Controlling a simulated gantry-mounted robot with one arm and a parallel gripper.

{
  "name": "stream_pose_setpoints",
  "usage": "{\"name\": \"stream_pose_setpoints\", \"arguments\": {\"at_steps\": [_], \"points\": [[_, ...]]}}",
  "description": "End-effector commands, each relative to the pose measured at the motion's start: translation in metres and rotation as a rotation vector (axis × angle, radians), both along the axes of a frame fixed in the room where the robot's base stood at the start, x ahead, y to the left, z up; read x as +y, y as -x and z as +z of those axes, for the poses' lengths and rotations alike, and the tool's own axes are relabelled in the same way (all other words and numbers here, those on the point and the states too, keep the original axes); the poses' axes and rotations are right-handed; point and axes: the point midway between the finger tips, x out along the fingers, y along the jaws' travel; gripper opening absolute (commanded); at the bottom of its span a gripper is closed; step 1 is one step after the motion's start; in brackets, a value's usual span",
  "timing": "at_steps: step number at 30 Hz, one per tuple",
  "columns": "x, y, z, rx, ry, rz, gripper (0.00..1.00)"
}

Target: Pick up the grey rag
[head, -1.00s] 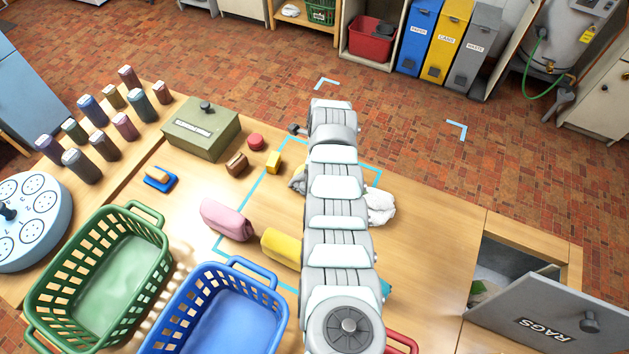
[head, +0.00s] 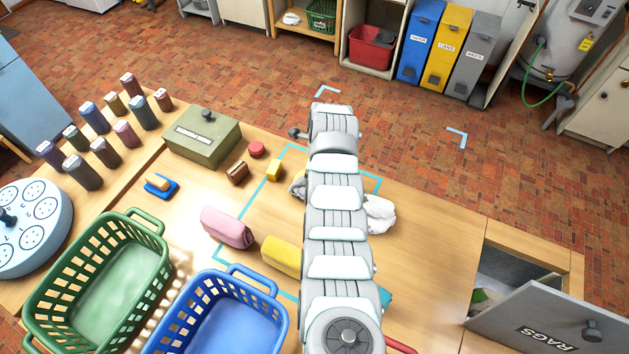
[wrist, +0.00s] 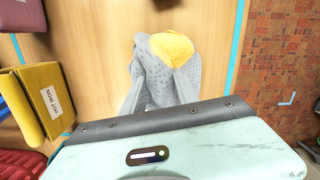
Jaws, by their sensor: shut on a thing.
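The grey rag (wrist: 159,72) is a crumpled, textured cloth with a yellow patch at its far end. In the wrist view my gripper (wrist: 160,84) has its two fingers shut on it, one at each side. In the head view only a small edge of the rag (head: 297,188) shows left of my arm, which hides the rest along with my gripper. I cannot tell whether the rag is clear of the wooden table.
A yellow folded item labelled HOT IRON (wrist: 44,102) and a pink roll (head: 227,226) lie to the left. A white cloth (head: 380,214) lies right of my arm. Blue (head: 228,280) and green (head: 150,228) baskets stand front left. The RAGS lid (head: 550,318) stands open at right.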

Motion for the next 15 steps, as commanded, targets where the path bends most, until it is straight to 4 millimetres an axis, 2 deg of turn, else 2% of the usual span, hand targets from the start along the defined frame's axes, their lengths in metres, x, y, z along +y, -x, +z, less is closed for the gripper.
{"name": "stream_pose_setpoints", "arguments": {"at_steps": [3,5,13,15], "points": [[0.000,0.001,0.016,-0.002,0.000,0.000,0.00],[0.001,-0.002,0.034,-0.007,0.000,0.000,0.00],[-0.001,-0.002,0.125,-0.008,0.001,-0.001,0.00],[-0.002,-0.001,0.142,-0.004,0.001,-0.002,0.00]]}}
